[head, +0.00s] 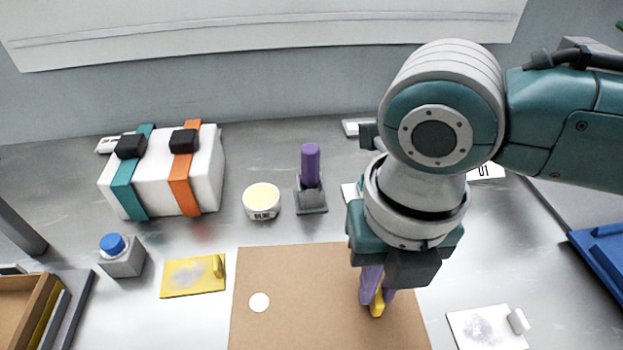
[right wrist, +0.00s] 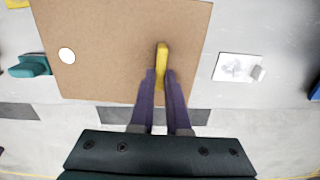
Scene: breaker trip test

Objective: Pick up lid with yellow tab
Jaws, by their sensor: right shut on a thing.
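The lid (head: 290,305) is a flat brown panel with a round white spot or hole near its left side. Its upright yellow tab (head: 377,304) stands on the right part of the panel. My right gripper (head: 376,292) comes down from above, its purple fingers shut on the yellow tab. The right wrist view shows the tab (right wrist: 162,60) between the fingertips and the brown lid (right wrist: 115,45) beneath. I cannot tell whether the lid is raised off the surface. My left gripper is not in view.
A yellow plate (head: 190,277) lies left of the lid and a white plate (head: 485,328) right of it. Behind are a strapped white block (head: 200,165), a round tub (head: 261,203) and a purple peg (head: 310,165). A blue-button box (head: 121,258) stands left.

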